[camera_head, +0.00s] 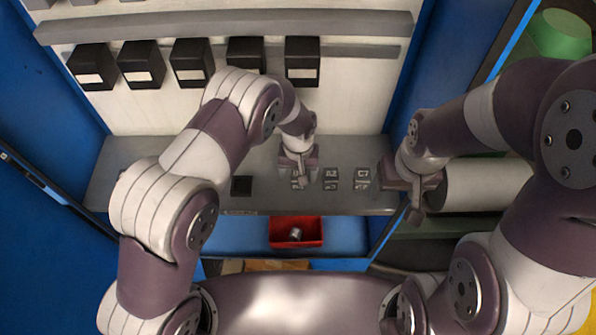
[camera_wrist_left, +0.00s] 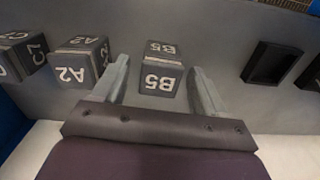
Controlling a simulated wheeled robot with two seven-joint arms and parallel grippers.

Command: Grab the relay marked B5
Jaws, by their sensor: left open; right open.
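The relay marked B5 (camera_wrist_left: 161,70) is a dark grey block with white lettering, standing on the grey shelf (camera_wrist_left: 215,45). My left gripper (camera_wrist_left: 165,82) is open, with one finger on each side of B5 and a small gap to each. In the head view my left gripper (camera_head: 301,180) is over the shelf and mostly hides B5. The relay A2 (camera_wrist_left: 78,62) and the relay C7 (camera_wrist_left: 24,52) stand in a row beside it. My right gripper (camera_head: 413,198) is open and empty, at the shelf's right end.
An empty black square socket (camera_head: 241,186) is left of the relays. A red bin (camera_head: 296,243) holding a small metallic piece sits below the shelf's front edge. Several black boxes (camera_head: 191,62) hang on the back panel. A grey cylinder (camera_head: 485,184) lies at the right.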

